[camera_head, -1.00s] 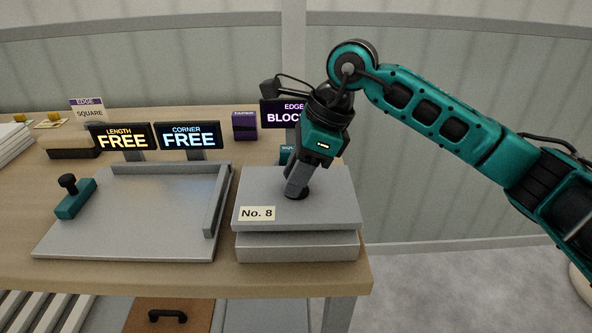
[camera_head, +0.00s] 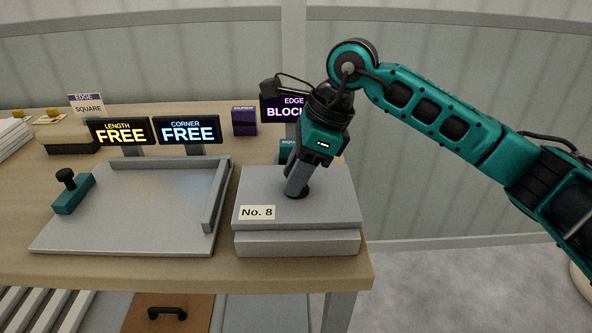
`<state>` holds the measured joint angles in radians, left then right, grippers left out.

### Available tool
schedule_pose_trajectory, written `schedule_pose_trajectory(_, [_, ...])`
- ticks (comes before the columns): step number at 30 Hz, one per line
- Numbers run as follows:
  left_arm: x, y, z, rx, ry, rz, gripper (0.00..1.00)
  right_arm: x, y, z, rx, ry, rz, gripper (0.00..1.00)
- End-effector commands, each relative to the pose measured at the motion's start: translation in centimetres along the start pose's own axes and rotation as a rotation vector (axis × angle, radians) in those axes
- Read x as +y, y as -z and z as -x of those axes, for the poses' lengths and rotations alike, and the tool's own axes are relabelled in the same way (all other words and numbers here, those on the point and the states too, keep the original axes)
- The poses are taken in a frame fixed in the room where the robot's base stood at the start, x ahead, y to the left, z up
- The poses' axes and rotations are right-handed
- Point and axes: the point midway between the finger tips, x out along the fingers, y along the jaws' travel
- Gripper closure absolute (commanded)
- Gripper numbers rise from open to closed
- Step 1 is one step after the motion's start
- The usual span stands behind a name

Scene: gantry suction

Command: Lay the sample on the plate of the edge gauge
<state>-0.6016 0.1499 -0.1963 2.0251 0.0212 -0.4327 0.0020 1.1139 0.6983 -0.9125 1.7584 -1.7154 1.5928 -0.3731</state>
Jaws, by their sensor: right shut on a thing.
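The sample is a grey slab (camera_head: 330,208) with a "No. 8" label on its front left. It lies level above a thick grey block (camera_head: 300,242) at the table's right end, in front of the sign reading "EDGE BLOC…" (camera_head: 283,107). The slab covers most of the block's top, and I cannot tell whether they touch. My right gripper (camera_head: 297,186) points down and is shut at a dark round piece (camera_head: 297,194) on the slab's top. The jaws partly hide this piece. My left gripper is not in view.
Left of the block is a flat grey plate (camera_head: 130,215) with raised fences and a teal stop with a black knob (camera_head: 72,192). Behind it stand signs reading "LENGTH FREE" (camera_head: 122,132) and "CORNER FREE" (camera_head: 188,130). A purple box (camera_head: 244,122) stands behind the slab.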

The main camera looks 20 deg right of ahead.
Motion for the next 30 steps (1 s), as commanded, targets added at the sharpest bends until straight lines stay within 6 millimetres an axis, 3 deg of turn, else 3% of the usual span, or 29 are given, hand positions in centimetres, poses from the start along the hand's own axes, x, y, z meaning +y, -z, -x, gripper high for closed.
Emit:
schedule_pose_trajectory(1, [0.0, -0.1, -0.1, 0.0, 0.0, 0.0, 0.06, 0.0, 0.0, -0.1, -0.002, 0.002, 0.001, 1.0])
schedule_pose_trajectory(2, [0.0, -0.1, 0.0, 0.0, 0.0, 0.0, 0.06, 0.0, 0.0, 0.0, -0.002, 0.002, 0.001, 0.63])
schedule_pose_trajectory(10, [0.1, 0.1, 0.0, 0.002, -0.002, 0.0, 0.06, 0.0, 0.0, 0.0, -0.001, 0.001, 0.0, 0.37])
schedule_pose_trajectory(22, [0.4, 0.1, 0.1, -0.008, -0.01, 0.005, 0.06, 0.0, 0.1, -0.1, 0.001, 0.0, 0.0, 0.35])
schedule_pose_trajectory(30, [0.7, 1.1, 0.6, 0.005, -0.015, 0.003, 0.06, -0.1, 0.0, 5.9, -0.001, 0.006, 0.0, 0.35])
